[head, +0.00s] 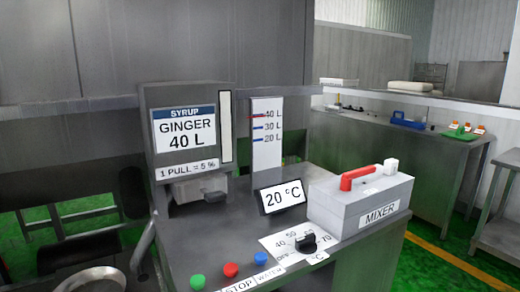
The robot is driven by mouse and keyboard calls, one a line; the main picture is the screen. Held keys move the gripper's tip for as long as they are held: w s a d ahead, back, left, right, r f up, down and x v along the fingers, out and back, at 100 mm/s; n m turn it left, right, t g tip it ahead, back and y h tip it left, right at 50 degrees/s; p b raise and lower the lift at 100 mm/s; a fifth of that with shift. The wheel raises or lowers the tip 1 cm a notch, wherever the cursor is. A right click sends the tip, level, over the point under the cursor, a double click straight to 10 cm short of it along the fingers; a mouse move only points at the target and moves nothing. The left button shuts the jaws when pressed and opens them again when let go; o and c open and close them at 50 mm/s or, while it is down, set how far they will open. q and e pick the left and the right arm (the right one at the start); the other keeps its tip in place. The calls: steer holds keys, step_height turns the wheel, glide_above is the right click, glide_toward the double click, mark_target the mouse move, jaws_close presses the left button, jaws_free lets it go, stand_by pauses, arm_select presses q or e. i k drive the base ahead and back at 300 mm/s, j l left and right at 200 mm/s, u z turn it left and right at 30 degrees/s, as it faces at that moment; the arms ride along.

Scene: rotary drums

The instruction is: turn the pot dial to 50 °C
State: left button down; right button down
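The pot dial is a black knob (306,243) on a white scale plate (277,243) on the steel counter. The scale shows OFF, 40, 50 and 70 around the knob, and °C below it. The knob partly hides the scale, and I cannot tell for sure which mark it points at. A tilted display (282,196) behind the dial reads 20 °C. Neither of my grippers shows in the head view, and nothing is seen touching the dial.
A grey mixer box (345,215) with a red lever (357,177) stands right behind the dial. Green (197,281), red (231,270) and blue (261,258) buttons lie left of it. A ginger syrup dispenser (186,130) and level gauge (266,150) stand behind. The space above the dial is free.

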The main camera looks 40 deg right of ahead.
mark_target(307, 245)
steer(key=z, duration=1.45)
